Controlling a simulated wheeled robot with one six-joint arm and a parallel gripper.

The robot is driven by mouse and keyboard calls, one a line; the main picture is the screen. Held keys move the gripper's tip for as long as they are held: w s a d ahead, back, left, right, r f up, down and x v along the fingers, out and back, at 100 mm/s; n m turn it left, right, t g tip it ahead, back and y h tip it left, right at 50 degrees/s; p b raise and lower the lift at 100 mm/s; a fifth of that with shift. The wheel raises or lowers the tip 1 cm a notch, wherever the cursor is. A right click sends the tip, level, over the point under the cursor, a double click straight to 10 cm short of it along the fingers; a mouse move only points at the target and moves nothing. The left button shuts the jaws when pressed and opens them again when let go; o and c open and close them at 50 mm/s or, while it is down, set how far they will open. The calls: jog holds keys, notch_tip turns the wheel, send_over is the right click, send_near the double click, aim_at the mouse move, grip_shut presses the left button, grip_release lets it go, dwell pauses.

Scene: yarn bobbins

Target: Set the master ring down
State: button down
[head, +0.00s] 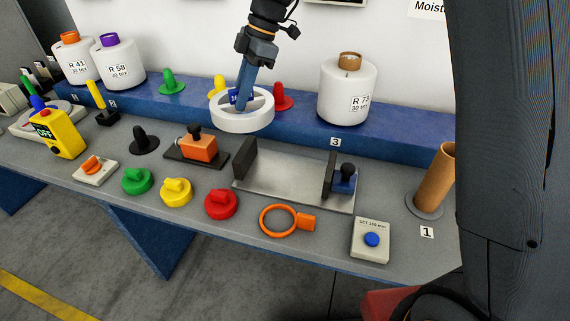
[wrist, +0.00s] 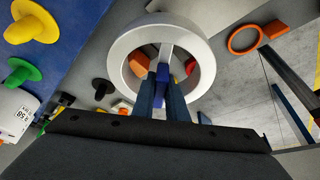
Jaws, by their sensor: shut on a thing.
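The master ring (head: 246,122) is a thick white ring, with a bar and a blue block across its opening in the wrist view (wrist: 207,68). My gripper (head: 241,98) reaches down into the opening, shut on the blue block at its middle. It also shows in the wrist view (wrist: 162,88). The ring appears held up, roughly level, behind the grey metal measuring fixture (head: 285,178). The fixture has two dark upright jaws and a blue knob block at its right. Fingers partly hide the grasped block. The ring's exact height above the surface is unclear.
The grey bench (head: 330,240) holds green, yellow and red knobs, an orange ring tool (head: 280,220), a box with a blue button (head: 371,240), and a cardboard tube (head: 436,178). A blue ledge (head: 300,121) behind carries white bobbins (head: 347,92) and coloured cones.

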jog(key=s+d+f+m+t, duration=0.3)
jog(key=s+d+f+m, duration=0.25)
jog(key=d+m, duration=0.35)
jog(key=n, duration=0.1)
send_over(286, 174)
notch_tip(286, 174, down, 5)
jog(key=shift+w+f+p, duration=0.1)
jog(key=shift+f+p, duration=0.25)
jog(key=shift+f, duration=2.15)
jog(key=shift+f, duration=0.2)
jog(key=c, duration=1.8)
grip_release()
jog(key=shift+o, duration=0.2)
jog(key=shift+r, duration=0.1)
